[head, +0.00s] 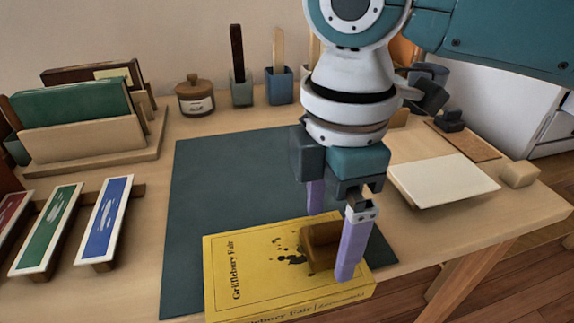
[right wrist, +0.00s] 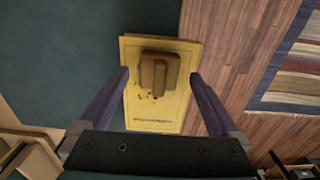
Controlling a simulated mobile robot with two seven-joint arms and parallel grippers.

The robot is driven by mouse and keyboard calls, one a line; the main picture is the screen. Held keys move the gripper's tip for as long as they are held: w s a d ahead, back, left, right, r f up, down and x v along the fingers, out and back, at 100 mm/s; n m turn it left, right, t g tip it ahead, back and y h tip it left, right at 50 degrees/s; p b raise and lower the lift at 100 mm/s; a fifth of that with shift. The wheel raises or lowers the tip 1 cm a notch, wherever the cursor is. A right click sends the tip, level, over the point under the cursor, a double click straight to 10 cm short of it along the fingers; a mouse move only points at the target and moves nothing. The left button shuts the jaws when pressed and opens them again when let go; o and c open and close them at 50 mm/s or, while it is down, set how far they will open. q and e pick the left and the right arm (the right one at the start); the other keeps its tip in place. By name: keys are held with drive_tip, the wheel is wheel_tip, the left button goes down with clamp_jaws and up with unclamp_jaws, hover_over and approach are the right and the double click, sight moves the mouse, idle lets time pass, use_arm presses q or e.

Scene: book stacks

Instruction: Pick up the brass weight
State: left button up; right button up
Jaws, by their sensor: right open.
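The brass weight (head: 322,246) is a brown-gold block with a raised grip. It sits on the right part of a yellow book (head: 250,262) titled "Grifflebury Fair". My right gripper (head: 331,228) is open, pointing down above the book, with purple fingers apart. In the head view one finger partly hides the weight. In the right wrist view the weight (right wrist: 158,72) lies ahead between the two open fingers (right wrist: 163,100), apart from both. The book (right wrist: 160,118) shows under it. My left gripper is not in view.
The book lies on a dark green mat (head: 215,185) near the table's front edge. A book rack (head: 85,140), a lidded jar (head: 195,97) and tool cups (head: 279,86) stand behind. A cream board (head: 442,180) lies at right; colour panels (head: 105,218) at left.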

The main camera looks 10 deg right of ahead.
drive_tip(key=shift+f, duration=0.45)
drive_tip(key=shift+c, duration=0.3)
clamp_jaws()
drive_tip(key=shift+w, duration=0.1)
